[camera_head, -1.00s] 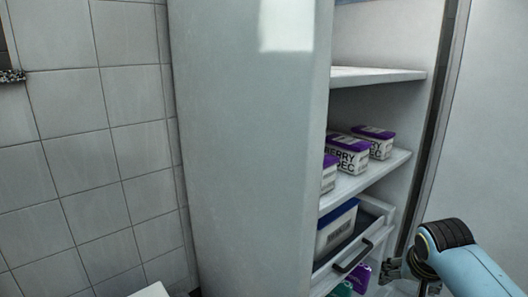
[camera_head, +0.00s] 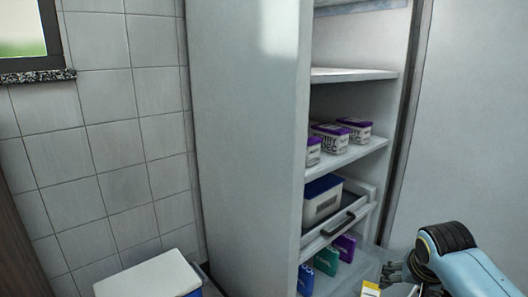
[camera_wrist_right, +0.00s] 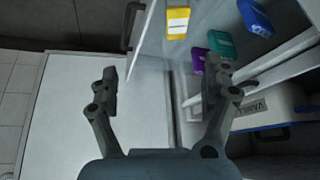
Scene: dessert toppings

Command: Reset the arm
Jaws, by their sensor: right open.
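My right gripper (camera_head: 393,277) is at the lower right of the head view, in front of the open white cabinet's lower part. In the right wrist view my right gripper (camera_wrist_right: 165,78) has its two fingers spread wide, with nothing held between them. The blue upper part of my right arm enters from the right edge. My left gripper is not in view.
Purple-lidded tubs (camera_head: 330,139) stand on a middle shelf (camera_head: 352,154). A white blue-lidded container (camera_head: 322,204) sits in a drawer below. Teal (camera_head: 327,261), purple (camera_head: 346,246) and yellow (camera_head: 370,289) packets are lower down. A white-lidded box (camera_head: 150,276) is at lower left.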

